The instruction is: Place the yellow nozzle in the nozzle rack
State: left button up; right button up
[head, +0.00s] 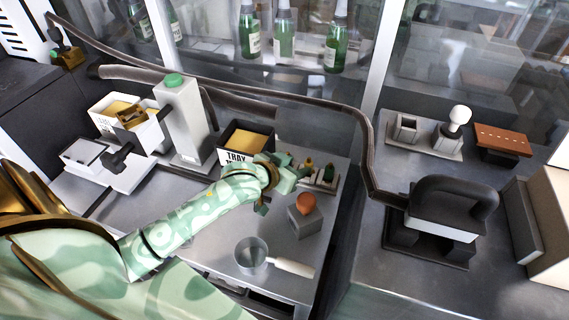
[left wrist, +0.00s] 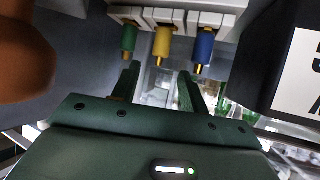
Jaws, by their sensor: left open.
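The nozzle rack (head: 318,183) stands near the right side of the left worktop. In the left wrist view, the pale slotted rack (left wrist: 228,7) holds a green nozzle (left wrist: 129,38), the yellow nozzle (left wrist: 162,42) and a blue nozzle (left wrist: 204,47) side by side. The yellow nozzle is in the middle, its brass tip toward my gripper. My left gripper (head: 281,180) is beside the rack in the head view. Its fingers (left wrist: 159,88) are open and empty, with the yellow nozzle in line with the gap between them. My right gripper is not in view.
An orange ball (head: 305,203) on a grey block (head: 304,222) is close to the gripper. A black tray (head: 233,158) stands behind the forearm. A metal pan (head: 251,257) lies in front. A hose-fed black tool (head: 445,205) stands at the right.

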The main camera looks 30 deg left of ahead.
pick_arm(q)
jog(key=p+v, duration=0.1)
jog(key=v, duration=0.4)
jog(key=shift+f, duration=0.1)
dwell(0.7)
